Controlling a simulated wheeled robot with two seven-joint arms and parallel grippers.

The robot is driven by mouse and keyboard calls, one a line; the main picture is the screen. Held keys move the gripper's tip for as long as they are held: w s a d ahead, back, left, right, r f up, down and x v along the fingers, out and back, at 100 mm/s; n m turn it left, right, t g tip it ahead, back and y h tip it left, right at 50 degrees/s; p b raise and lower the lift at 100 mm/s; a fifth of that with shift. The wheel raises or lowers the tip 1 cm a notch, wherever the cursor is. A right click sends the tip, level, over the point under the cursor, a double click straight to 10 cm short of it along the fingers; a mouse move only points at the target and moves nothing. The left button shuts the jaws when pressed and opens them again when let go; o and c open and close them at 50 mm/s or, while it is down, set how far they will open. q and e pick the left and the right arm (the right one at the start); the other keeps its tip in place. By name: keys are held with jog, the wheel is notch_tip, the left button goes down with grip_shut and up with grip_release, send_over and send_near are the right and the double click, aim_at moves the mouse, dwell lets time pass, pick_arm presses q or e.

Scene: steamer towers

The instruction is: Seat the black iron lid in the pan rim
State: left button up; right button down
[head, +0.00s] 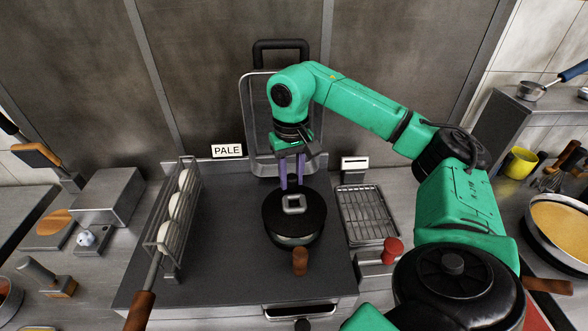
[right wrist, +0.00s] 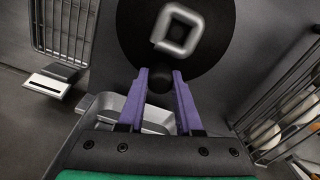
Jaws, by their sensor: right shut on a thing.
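The black iron lid (head: 273,212) is a round dark disc with a grey square ring handle (head: 293,203) on top. It lies over the pan (head: 295,241), whose metal side shows below the lid's front edge, with a brown handle (head: 300,262) toward me. I cannot tell whether the lid sits inside the rim or just above it. My right gripper (head: 291,186) has purple fingers at the lid's far edge. In the right wrist view, the fingers (right wrist: 160,84) are shut on a dark piece at the edge of the lid (right wrist: 130,32). My left gripper is not in view.
A wire rack (head: 172,222) with several pale round pieces stands left of the pan. A wire-grid tray (head: 368,216) lies to the right, with a red knob (head: 392,250) before it. A "PALE" sign (head: 227,151) stands behind. The dark counter around the pan is mostly clear.

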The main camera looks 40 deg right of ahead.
aim_at(292, 188)
jog(key=shift+f+b, duration=0.9)
jog(key=shift+f, duration=0.65)
jog(key=shift+f+b, duration=0.3)
jog(key=shift+f, duration=0.15)
jog(key=c, duration=0.5)
grip_release()
